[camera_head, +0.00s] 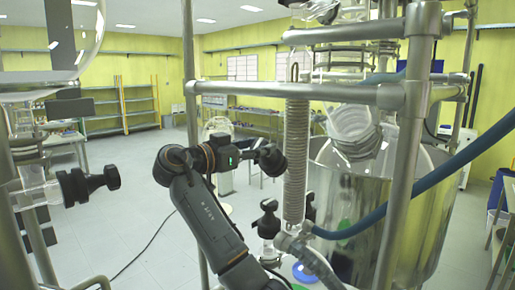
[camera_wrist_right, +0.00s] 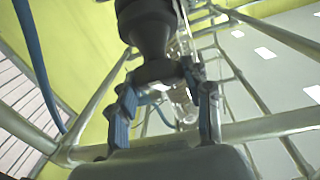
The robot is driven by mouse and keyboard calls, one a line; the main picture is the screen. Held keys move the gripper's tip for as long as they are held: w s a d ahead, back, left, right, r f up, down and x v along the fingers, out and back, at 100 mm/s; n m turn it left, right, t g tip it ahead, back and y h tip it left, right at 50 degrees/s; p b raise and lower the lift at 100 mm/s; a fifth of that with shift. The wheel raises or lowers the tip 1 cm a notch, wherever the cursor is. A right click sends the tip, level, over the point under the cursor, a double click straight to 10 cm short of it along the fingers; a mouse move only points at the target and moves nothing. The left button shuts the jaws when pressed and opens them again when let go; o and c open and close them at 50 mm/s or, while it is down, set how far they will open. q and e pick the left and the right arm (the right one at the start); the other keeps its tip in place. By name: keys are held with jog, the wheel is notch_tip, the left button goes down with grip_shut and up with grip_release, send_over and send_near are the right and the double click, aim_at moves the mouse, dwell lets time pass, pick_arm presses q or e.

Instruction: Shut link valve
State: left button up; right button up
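My right gripper (camera_head: 252,154) is in the middle of the head view, pointing right at a black valve knob (camera_head: 270,160) beside the coiled glass column. In the right wrist view its two fingers (camera_wrist_right: 166,105) stand apart. The disc-shaped end of the black knob (camera_wrist_right: 155,72) is just ahead of and between their tips; I cannot tell whether they touch it. Another black valve knob (camera_head: 90,185) sticks out from glassware at the left. Further black knobs (camera_head: 268,218) are low beside the column. Which one is the link valve is not marked. My left gripper is not in view.
Metal frame posts (camera_head: 190,80) and a crossbar (camera_head: 330,93) stand close around my right arm. The coiled column (camera_head: 295,160), a blue hose (camera_head: 410,195) and a large glass vessel (camera_head: 420,215) are at the right. Open floor (camera_head: 140,225) lies to the left.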

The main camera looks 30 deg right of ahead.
jog(key=shift+o, duration=1.2)
jog(key=shift+a, duration=0.1)
jog(key=v, duration=1.1)
jog(key=shift+a, duration=0.4)
jog(key=shift+s+f, duration=0.1)
